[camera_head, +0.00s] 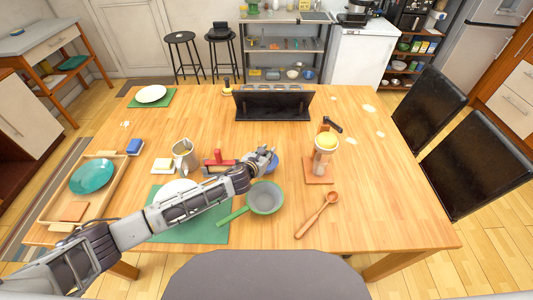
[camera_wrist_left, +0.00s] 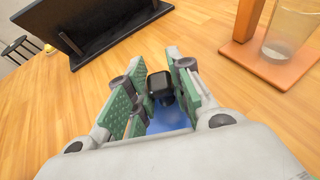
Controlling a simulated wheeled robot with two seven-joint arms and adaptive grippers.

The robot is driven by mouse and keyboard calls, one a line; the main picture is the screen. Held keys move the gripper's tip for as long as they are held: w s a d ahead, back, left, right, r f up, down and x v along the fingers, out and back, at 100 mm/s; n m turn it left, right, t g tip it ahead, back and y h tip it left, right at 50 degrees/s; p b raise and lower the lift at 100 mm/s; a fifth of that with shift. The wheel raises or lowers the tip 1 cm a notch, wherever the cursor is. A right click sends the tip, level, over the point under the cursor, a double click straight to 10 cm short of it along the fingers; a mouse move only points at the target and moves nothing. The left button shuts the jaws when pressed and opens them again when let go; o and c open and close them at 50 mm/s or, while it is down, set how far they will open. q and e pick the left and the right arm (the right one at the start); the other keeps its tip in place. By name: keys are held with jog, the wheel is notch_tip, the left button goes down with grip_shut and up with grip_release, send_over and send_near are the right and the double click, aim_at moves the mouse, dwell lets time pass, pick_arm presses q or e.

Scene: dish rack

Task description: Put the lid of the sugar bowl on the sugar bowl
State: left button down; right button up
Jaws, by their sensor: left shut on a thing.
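My left gripper (camera_head: 264,154) is over the middle of the wooden table. In the left wrist view my left gripper (camera_wrist_left: 160,85) has its green-padded fingers on both sides of a black knob (camera_wrist_left: 160,84), which I take as the knob of the sugar bowl's lid, and is shut on it. A blue surface (camera_wrist_left: 172,118) shows below the knob; it also shows as a blue rounded thing (camera_head: 273,163) beside the gripper in the head view. The fingers hide much of it, so I cannot tell lid from bowl or whether they touch. My right gripper is not in view.
A pan (camera_head: 266,197) with a green handle lies in front of the gripper. A red-topped thing (camera_head: 219,157) and a grey jug (camera_head: 184,158) stand to the left. A black stand (camera_head: 272,106) is behind; a glass device (camera_head: 324,158) on an orange base is right.

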pick_arm(q)
jog(key=shift+f, duration=0.2)
dwell(0.3)
jog(key=c, duration=1.2)
grip_release()
jog(key=shift+s+a, duration=0.1)
jog(key=shift+s, duration=0.05)
jog(key=shift+v, duration=5.85)
